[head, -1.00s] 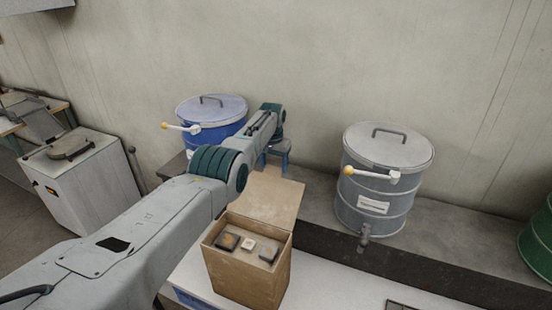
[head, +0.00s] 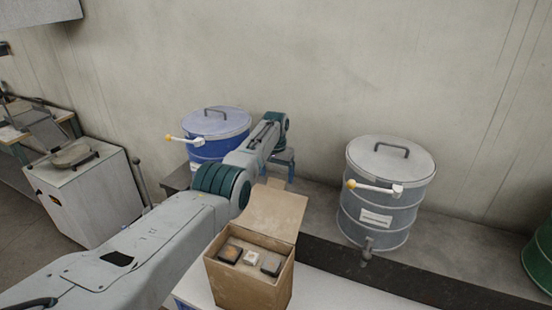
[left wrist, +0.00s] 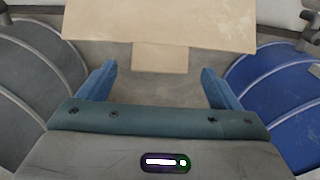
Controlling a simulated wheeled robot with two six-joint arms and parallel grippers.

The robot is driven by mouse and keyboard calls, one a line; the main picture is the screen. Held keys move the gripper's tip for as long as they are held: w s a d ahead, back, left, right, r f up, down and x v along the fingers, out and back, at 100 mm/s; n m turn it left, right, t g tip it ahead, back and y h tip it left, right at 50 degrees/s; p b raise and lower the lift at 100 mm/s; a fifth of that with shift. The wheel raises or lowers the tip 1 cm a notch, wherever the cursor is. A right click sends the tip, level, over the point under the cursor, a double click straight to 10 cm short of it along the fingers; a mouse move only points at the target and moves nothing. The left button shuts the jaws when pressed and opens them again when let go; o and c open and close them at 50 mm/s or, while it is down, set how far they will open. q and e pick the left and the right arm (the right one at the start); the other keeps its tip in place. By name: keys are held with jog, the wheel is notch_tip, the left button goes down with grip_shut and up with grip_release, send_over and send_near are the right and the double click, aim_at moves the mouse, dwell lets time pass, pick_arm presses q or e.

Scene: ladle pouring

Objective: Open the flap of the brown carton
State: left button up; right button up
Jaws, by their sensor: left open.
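The brown carton (head: 245,287) stands open-topped at the lower middle of the head view. Its flap (head: 272,213) is swung up and leans back from the far edge, with a small tab at its top. In the left wrist view the flap (left wrist: 160,22) fills the top middle, its tab (left wrist: 160,58) pointing down toward the fingers. My left gripper (head: 280,172) is just beyond the flap's free edge in the head view. In the left wrist view this gripper (left wrist: 157,70) is open and empty, its fingers apart on either side of the tab. My right gripper is out of view.
Inside the carton are small blocks (head: 250,257). A grey drum (head: 375,218) with a yellow-knobbed lever stands right of the flap; a blue drum (head: 208,152) stands behind my left arm. A wall is behind. A green drum (head: 540,262) is at the right edge.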

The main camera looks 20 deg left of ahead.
pick_arm(q)
notch_tip(320, 180, up, 9)
jog(key=b, duration=0.2)
jog(key=shift+s, duration=0.3)
jog(key=shift+f, duration=0.1)
